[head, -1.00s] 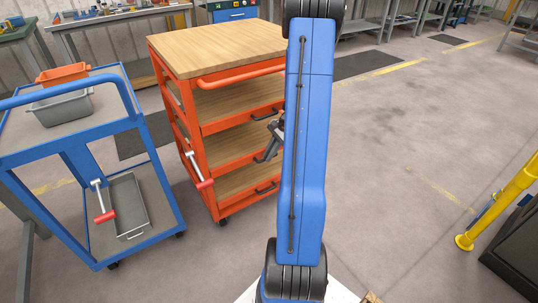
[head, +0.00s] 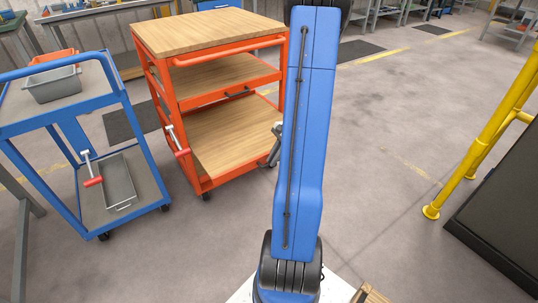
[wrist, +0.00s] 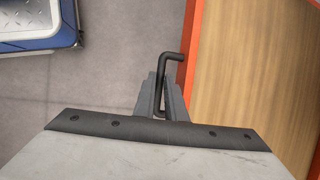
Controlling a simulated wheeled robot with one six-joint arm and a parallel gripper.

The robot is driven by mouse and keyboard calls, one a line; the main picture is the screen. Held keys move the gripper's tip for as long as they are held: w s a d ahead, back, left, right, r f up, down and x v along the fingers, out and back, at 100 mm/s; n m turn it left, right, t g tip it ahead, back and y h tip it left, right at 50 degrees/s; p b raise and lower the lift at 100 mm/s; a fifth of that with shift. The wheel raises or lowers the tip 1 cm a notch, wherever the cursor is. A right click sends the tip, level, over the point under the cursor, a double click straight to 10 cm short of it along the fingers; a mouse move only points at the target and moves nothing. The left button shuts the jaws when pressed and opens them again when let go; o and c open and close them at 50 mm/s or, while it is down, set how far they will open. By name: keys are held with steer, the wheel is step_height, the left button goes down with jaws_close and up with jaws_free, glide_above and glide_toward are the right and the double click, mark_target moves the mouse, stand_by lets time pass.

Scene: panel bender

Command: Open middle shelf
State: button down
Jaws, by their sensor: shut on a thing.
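The orange cart (head: 148,62) has a wooden top and wooden shelves with black handles. My gripper (wrist: 162,85) is shut on the black handle (wrist: 171,56) of this shelf. In the head view my gripper (head: 275,150) shows only partly beside my blue arm, at the shelf's front right.
A blue trolley (head: 60,125) with a grey bin (head: 52,84) and a grey tray (head: 118,182) stands at the left. A yellow rail (head: 478,150) and dark cabinet (head: 505,215) are at the right. The floor (head: 400,130) between cart and rail is clear.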

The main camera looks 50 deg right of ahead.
steer(key=shift+s+a, duration=0.2)
steer(key=shift+s, duration=0.75)
steer(key=c, duration=1.8)
jaws_free()
steer(key=shift+r, duration=0.1)
steer(key=v, duration=1.7)
steer(key=shift+d+r, duration=0.1)
